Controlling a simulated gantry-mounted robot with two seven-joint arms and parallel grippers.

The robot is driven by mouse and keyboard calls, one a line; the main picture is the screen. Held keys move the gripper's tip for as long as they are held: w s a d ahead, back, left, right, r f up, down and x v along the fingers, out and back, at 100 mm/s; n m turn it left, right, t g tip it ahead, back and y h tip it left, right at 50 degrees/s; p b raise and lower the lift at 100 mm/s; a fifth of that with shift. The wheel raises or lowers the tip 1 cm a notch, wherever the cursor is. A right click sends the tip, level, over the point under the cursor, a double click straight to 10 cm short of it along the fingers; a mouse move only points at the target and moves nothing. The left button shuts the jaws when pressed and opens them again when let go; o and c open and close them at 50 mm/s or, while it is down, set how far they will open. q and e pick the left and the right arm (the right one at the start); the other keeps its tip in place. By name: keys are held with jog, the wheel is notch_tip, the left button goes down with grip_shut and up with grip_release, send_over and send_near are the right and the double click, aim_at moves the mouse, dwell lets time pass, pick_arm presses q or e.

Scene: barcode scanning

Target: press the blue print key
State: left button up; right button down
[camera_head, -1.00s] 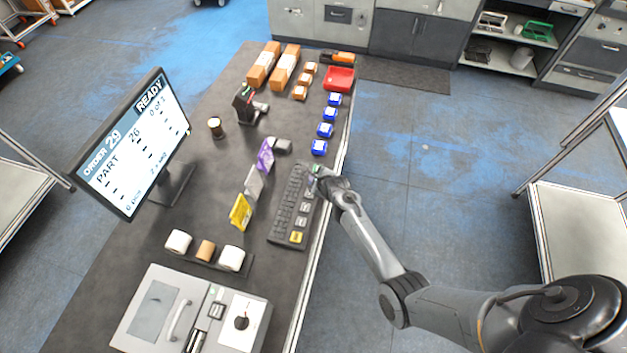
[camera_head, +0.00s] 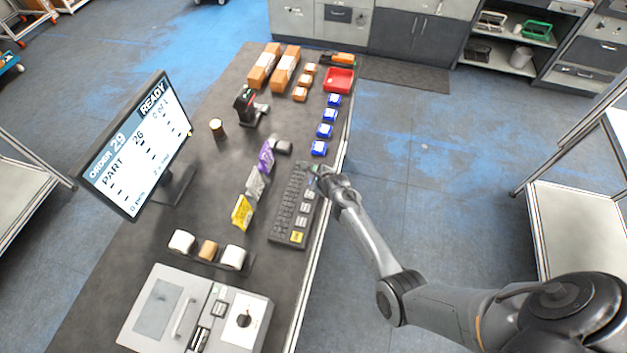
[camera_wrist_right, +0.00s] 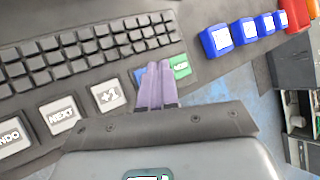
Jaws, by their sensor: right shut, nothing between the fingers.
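The keyboard (camera_head: 294,205) lies along the right edge of the table. In the right wrist view, the blue key (camera_wrist_right: 140,77) shows only in part, at the left of my fingertips, which cover the rest of it. The green key (camera_wrist_right: 180,66) is just right of the fingers. My right gripper (camera_wrist_right: 157,68) is shut and empty, with its fingertips over the blue key's place. I cannot tell whether they touch it. In the head view, my right gripper (camera_head: 319,174) is at the keyboard's far right end, and the blue key is not distinguishable. My left gripper is not in view.
White keys, including +1 (camera_wrist_right: 107,96) and NEXT (camera_wrist_right: 63,115), run left of the fingers. Several blue boxes (camera_head: 319,148) line the table edge beyond the keyboard, near a red bin (camera_head: 339,80). The monitor (camera_head: 138,145) reads READY. The floor right of the table is open.

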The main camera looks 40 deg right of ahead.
jog(key=shift+r+p, duration=1.85)
jog(key=shift+r, duration=0.35)
jog(key=shift+f, duration=0.1)
